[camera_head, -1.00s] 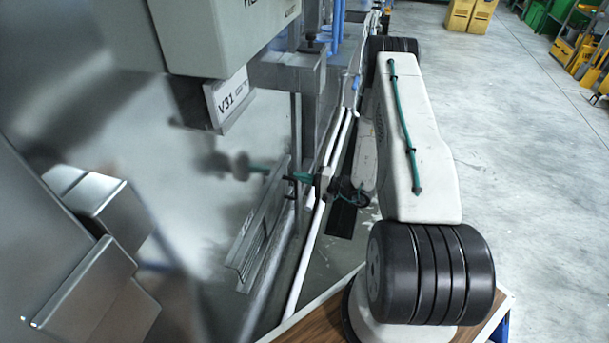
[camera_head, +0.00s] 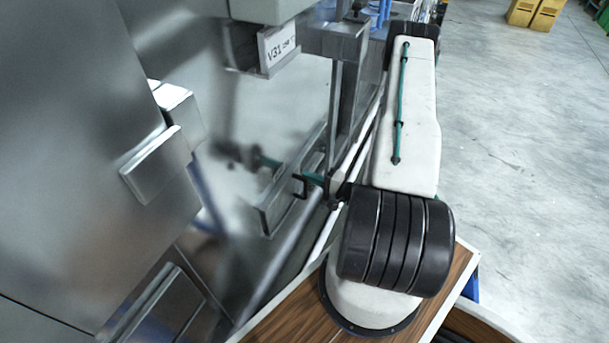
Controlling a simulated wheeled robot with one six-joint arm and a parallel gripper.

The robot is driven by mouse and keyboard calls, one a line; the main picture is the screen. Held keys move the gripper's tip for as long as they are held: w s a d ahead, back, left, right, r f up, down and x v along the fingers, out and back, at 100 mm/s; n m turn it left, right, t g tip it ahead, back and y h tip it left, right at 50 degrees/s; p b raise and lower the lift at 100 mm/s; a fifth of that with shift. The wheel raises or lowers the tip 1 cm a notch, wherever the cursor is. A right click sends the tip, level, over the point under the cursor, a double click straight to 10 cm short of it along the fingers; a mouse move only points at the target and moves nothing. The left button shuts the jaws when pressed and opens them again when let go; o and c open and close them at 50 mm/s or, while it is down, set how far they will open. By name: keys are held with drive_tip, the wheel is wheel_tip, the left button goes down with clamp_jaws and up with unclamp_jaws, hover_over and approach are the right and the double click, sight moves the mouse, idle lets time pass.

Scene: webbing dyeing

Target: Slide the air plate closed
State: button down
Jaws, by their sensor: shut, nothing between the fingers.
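What looks like the air plate is a narrow grey metal piece with a raised edge (camera_head: 272,212), low on the machine's shiny metal face, left of centre. My gripper (camera_head: 308,181), with teal and dark parts, is shut and empty at the right side of this plate. A small dark bracket-like shape (camera_head: 299,187) shows at its tip; whether it is touching the plate I cannot tell. My white arm hides part of the area to the right. A blurred reflection of the gripper shows in the shiny metal.
A sign marked V31 (camera_head: 281,47) hangs above the plate. Metal boxes and panels (camera_head: 158,165) stand at left. White pipes (camera_head: 352,158) run beside the arm. Open concrete floor (camera_head: 510,150) lies to the right, with yellow crates (camera_head: 530,12) far off.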

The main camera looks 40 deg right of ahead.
idle(0.4)
drive_tip(key=shift+w+d, duration=0.25)
drive_tip(key=s+d, duration=0.5)
drive_tip(key=s, duration=0.2)
drive_tip(key=shift+s+d, duration=0.3)
drive_tip(key=shift+s, duration=0.1)
